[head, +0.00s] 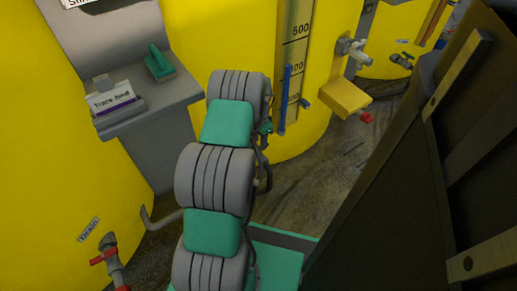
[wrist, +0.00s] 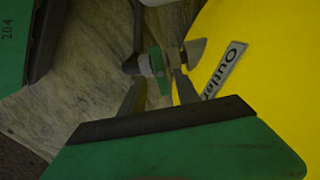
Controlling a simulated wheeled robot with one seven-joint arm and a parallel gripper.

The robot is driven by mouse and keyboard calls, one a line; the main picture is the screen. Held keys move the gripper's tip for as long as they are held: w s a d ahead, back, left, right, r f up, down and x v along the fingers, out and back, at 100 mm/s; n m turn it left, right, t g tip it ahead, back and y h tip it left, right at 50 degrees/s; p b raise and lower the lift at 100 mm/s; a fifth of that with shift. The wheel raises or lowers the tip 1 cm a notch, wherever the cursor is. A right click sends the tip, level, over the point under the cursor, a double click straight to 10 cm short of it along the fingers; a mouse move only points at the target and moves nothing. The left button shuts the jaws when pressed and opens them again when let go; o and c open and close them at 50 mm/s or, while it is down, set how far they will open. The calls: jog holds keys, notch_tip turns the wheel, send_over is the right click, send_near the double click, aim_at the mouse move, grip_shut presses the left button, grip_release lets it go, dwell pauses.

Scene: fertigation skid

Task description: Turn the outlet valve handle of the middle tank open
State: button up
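In the wrist view the outlet valve (wrist: 146,65) sticks out from the yellow middle tank (wrist: 255,75), beside a tilted label reading "Outlet" (wrist: 224,70). The valve's green handle (wrist: 157,68) shows as a narrow strip. My gripper (wrist: 160,78) has its two dark fingers apart, one on either side of the green handle, with a gap between them. Whether a finger touches it I cannot tell. In the head view the middle tank (head: 205,35) stands behind my grey and green arm, which hides my gripper. A small green part shows beside the arm there; I cannot tell what it is.
In the head view a yellow tank (head: 40,130) with a red-handled drain valve (head: 105,255) stands at left. A grey shelf (head: 175,100) holds a "Trace feed" sign (head: 112,97) and a green block (head: 160,63). A dark panel (head: 420,190) fills the right. A yellow box (head: 345,96) juts out behind.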

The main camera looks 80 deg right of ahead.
aim_at(259, 150)
notch_tip(259, 150, down, 3)
jog(key=shift+r+b, duration=0.1)
jog(key=shift+b, duration=0.2)
jog(key=shift+w, duration=0.1)
grip_shut()
